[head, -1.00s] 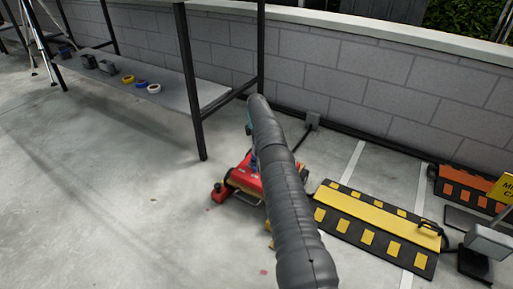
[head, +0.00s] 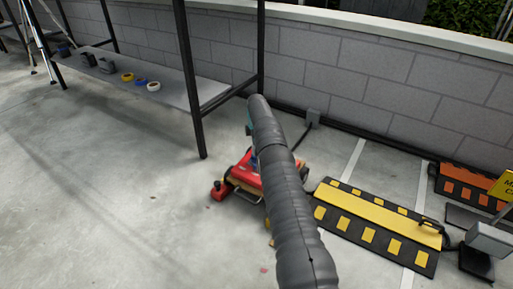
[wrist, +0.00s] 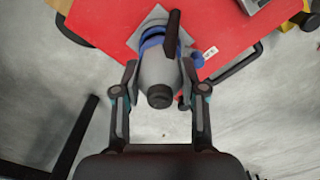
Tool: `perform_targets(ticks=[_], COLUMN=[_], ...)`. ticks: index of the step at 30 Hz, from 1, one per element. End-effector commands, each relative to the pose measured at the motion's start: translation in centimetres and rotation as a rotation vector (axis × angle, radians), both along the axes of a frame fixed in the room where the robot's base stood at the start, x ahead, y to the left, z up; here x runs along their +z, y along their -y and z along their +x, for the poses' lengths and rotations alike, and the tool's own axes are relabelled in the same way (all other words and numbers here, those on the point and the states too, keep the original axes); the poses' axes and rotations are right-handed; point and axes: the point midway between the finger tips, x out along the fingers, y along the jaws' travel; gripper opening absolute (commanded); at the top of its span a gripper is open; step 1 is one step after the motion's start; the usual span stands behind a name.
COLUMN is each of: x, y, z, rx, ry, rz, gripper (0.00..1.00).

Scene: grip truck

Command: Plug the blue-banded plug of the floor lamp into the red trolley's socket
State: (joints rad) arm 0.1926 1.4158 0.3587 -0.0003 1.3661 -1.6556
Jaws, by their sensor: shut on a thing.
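In the wrist view my gripper (wrist: 160,78) is shut on a grey plug (wrist: 157,72) with a dark round end toward the camera. Blue shows at the plug's far end, against a grey plate (wrist: 133,40) on the red trolley (wrist: 105,18). I cannot tell whether this blue is the plug's band or part of the socket, nor how deep the plug sits. A small blue part (wrist: 197,58) is beside it. In the head view the red trolley (head: 242,172) stands on the floor, partly behind my arm, which mostly hides my gripper. The floor lamp cannot be made out.
A yellow and black cable ramp (head: 375,222) lies right of the trolley. An orange ramp (head: 465,186) is farther right. A shelf (head: 150,88) with tape rolls stands at the back left, its dark post near the trolley. Concrete floor at the left is clear.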

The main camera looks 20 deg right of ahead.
Motion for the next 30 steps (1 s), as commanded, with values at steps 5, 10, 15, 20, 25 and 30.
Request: perform_targets(ticks=[5, 10, 15, 20, 25, 30], x=[-0.2, -0.5, -0.7, -1.0, -1.3, -1.3], y=[0.0, 0.0, 0.0, 0.0, 0.0, 0.0], z=[0.0, 0.0, 0.0, 0.0, 0.0, 0.0], rx=[0.0, 0.0, 0.0, 0.0, 0.0, 0.0], ry=[0.001, 0.001, 0.001, 0.001, 0.001, 0.001], rz=[0.0, 0.0, 0.0, 0.0, 0.0, 0.0], gripper=[0.0, 0.0, 0.0, 0.0, 0.0, 0.71])
